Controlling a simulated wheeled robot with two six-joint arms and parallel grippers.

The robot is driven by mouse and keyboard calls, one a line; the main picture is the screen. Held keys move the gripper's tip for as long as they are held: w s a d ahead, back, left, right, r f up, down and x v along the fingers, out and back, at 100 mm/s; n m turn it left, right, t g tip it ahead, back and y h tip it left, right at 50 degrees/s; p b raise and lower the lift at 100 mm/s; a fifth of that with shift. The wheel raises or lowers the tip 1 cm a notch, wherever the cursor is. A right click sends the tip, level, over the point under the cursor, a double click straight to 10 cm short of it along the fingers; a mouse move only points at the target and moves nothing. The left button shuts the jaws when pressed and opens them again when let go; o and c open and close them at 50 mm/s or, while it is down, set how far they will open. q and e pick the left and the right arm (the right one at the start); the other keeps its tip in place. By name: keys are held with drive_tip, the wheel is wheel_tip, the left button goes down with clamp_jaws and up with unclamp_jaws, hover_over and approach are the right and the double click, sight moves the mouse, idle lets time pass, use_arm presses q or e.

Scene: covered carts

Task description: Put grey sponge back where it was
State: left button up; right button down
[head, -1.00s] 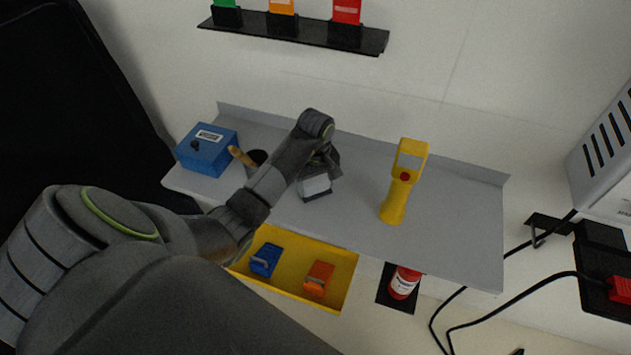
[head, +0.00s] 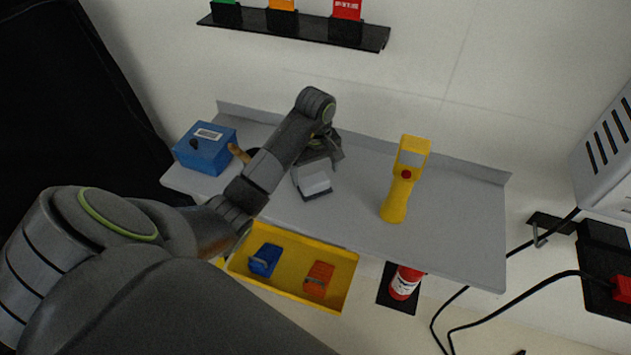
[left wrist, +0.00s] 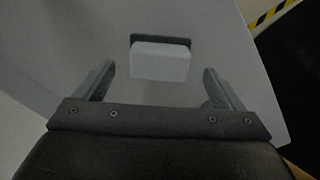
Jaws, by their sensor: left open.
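The grey sponge (head: 314,180) is a pale block on a dark base on the grey shelf (head: 450,215). It also shows in the left wrist view (left wrist: 160,64), lying beyond and between my fingers, with a dark edge (left wrist: 160,39) behind it. I cannot tell whether that dark base is a tray or a mat. My left gripper (head: 319,160) is open and empty, above and behind the sponge in the head view, with the fingers apart from it. My right gripper is not in view.
A blue box (head: 205,148) and a partly hidden dark cup stand to the left. A yellow handheld device (head: 402,180) stands to the right. Below is a yellow bin (head: 345,285) with blue and orange items. The shelf's right part is clear.

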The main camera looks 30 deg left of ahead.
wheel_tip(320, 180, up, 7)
drive_tip(key=p, duration=0.7)
drive_tip(key=shift+p, duration=0.3)
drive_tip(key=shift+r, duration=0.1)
